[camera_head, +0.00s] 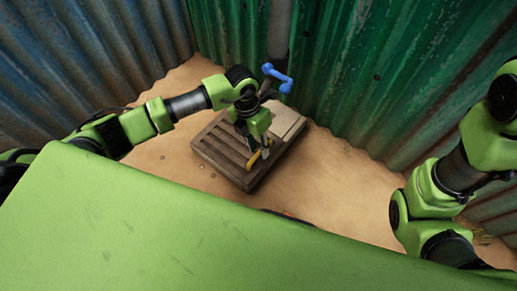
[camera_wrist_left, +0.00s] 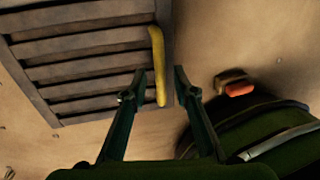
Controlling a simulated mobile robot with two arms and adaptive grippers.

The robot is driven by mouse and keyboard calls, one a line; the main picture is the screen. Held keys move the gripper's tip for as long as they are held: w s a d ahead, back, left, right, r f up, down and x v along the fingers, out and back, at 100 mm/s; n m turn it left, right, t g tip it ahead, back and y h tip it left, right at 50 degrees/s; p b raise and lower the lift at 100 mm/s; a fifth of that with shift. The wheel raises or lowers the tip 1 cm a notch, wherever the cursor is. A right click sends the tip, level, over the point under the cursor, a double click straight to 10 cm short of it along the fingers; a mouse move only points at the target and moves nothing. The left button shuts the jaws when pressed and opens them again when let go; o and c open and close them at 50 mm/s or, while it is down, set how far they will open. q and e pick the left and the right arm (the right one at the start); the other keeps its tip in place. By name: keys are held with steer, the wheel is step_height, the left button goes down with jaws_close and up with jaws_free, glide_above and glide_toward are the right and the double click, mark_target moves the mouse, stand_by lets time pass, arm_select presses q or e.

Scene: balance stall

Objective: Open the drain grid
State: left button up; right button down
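The drain grid (camera_head: 222,152) is a brown slatted panel lying flat, low over the sandy ground. A yellow handle (camera_head: 253,160) is at its front right edge. In the left wrist view the grid (camera_wrist_left: 85,73) fills the upper left, and the curved yellow handle (camera_wrist_left: 158,70) runs along its right edge. My left gripper (camera_wrist_left: 160,76) is open, its fingers on either side of the handle in the picture; whether they touch it I cannot tell. In the head view my left gripper (camera_head: 260,143) points down over the grid and hides part of it. My right gripper is out of view.
A blue crank handle (camera_head: 279,79) shows behind my left wrist, near a grey pipe (camera_head: 279,30). A pale flat panel (camera_head: 286,122) adjoins the grid at the back right. Corrugated metal walls (camera_head: 345,60) close off the back and sides. Sandy ground (camera_head: 335,180) is clear to the right.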

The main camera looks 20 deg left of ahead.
arm_select(q)
jaws_close()
